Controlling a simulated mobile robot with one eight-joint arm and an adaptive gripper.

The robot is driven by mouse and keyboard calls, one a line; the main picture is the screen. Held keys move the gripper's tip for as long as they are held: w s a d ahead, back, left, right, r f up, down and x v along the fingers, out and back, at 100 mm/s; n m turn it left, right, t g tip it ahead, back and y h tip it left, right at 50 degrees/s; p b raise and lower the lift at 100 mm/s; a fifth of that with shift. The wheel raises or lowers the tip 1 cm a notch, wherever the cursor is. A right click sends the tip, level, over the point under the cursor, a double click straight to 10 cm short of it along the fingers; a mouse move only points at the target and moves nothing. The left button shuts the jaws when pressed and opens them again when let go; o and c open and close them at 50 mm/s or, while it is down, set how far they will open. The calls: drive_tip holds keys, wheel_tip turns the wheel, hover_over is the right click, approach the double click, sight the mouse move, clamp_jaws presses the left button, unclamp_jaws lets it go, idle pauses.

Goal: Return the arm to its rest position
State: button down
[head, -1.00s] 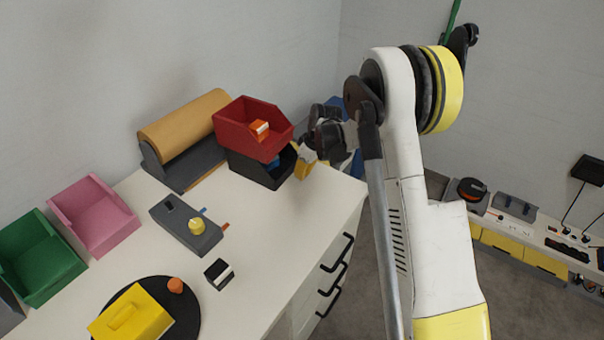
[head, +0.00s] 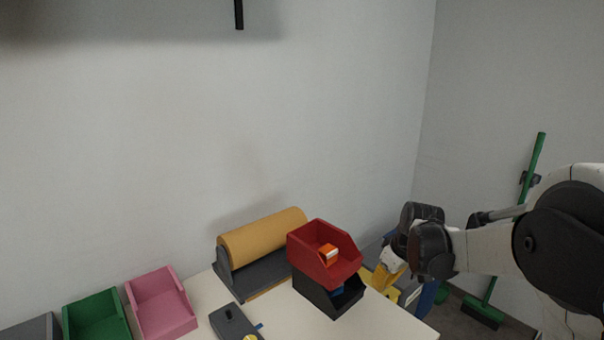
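My gripper (head: 398,248) is at the right in the head view, at the end of my white and black arm, which reaches in from the right edge. It hangs beside the right end of the white table (head: 380,318), to the right of the stacked bins. Its dark fingers are seen from behind and the side, so I cannot tell whether they are open or shut. No held thing can be made out. Yellow and blue things show just behind and below it.
A red bin (head: 310,262) with an orange box (head: 328,253) sits on a black bin (head: 330,303). A brown paper roll (head: 262,234), a pink bin (head: 162,306) and a green bin (head: 97,318) stand left. A green broom (head: 535,165) leans at the right wall.

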drive_tip(key=s+a+r+m+t+h, duration=0.1)
drive_tip(key=s+a+r+m, duration=0.1)
drive_tip(key=s+r, duration=0.6)
drive_tip(key=s+a+r+m+t, duration=0.2)
drive_tip(key=s+r, duration=0.1)
drive_tip(key=s, duration=0.8)
drive_tip(key=s+f+m, duration=0.1)
drive_tip(key=s+m, duration=0.1)
drive_tip(key=s, duration=0.6)
drive_tip(key=shift+f+t+h, duration=0.3)
drive_tip(key=shift+t, duration=0.1)
drive_tip(key=shift+s, duration=0.1)
